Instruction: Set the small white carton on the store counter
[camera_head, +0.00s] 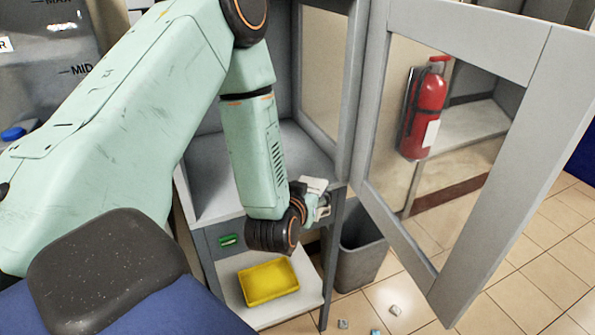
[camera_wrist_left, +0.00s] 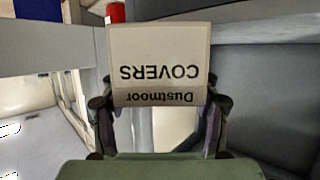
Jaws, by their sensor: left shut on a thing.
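My left gripper (camera_head: 318,204) is shut on a small white carton (camera_wrist_left: 160,55). The carton is printed "Dustmoor COVERS", and the print is upside down in the left wrist view. In the head view only part of the carton (camera_head: 314,184) shows beyond my wrist. My right gripper is not in view.
The glazed cabinet door (camera_head: 455,275) stands open to the right. Below the counter are a green item (camera_head: 229,240) and a yellow tray (camera_head: 268,281) on a lower shelf. A grey bin (camera_head: 360,262) stands beside. Several small cubes lie on the tiles. A red extinguisher (camera_head: 424,112) shows through the door.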

